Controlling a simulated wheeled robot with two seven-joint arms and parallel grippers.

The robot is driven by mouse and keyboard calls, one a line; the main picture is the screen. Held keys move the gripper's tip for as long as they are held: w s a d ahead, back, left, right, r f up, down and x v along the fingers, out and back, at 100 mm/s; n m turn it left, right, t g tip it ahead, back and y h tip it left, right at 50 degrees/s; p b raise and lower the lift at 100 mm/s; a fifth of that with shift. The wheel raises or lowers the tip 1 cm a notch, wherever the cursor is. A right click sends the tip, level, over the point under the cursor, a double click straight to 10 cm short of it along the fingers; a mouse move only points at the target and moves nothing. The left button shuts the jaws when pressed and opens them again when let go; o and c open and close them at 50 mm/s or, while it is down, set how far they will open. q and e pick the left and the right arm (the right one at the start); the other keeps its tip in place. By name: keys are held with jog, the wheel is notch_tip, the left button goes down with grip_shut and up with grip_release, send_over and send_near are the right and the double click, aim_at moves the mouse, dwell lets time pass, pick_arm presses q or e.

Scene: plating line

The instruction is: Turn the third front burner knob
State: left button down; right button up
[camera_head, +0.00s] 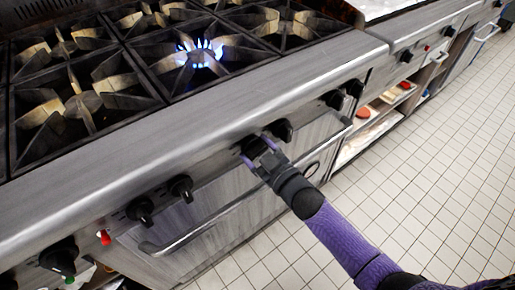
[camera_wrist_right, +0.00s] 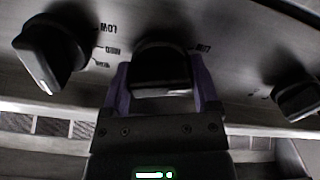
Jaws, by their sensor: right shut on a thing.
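My right gripper (camera_head: 262,157) has its purple fingers on either side of a black burner knob (camera_head: 253,147) on the stove's front panel, shut on it. In the right wrist view the gripper (camera_wrist_right: 162,95) holds this knob (camera_wrist_right: 161,70) between its two fingers. Another black knob (camera_wrist_right: 54,52) with LOW and MED marks sits to its left there, and one more (camera_wrist_right: 297,97) to its right. In the head view a blue flame (camera_head: 200,53) burns on a front burner. My left gripper does not show.
Other black knobs (camera_head: 181,187) line the panel, with a red light (camera_head: 104,238) near the left end. An oven handle (camera_head: 190,238) runs below. Open shelves with trays (camera_head: 380,113) stand farther right. The tiled floor (camera_head: 430,170) is clear.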

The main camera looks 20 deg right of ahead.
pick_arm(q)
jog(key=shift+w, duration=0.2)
pick_arm(e)
jog(key=shift+n, duration=0.4)
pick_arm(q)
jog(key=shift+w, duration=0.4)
